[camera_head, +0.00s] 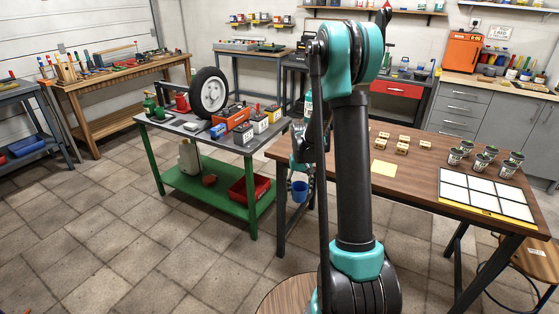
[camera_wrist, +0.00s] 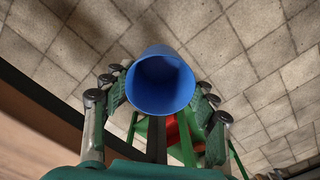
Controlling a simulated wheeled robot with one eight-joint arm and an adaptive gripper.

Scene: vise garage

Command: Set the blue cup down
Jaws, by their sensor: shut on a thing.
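The blue cup (camera_wrist: 160,82) is upright between the fingers of my gripper (camera_wrist: 157,100) in the wrist view, and I look down into its open, empty-looking mouth. The fingers are shut on the cup from both sides. In the head view the cup (camera_head: 300,191) is small, left of my arm, beside the left end of the brown wooden table (camera_head: 430,178). Tiled floor shows around the cup in the wrist view, so it is held in the air. My gripper is mostly hidden behind my arm in the head view.
The green workbench (camera_head: 185,130) with a wheel (camera_head: 210,92), batteries and cans stands to the left. The wooden table carries a white-panelled tray (camera_head: 487,195), several potted plants, small tan blocks and a yellow sheet (camera_head: 384,168). A round wooden stool (camera_head: 541,262) stands at the right.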

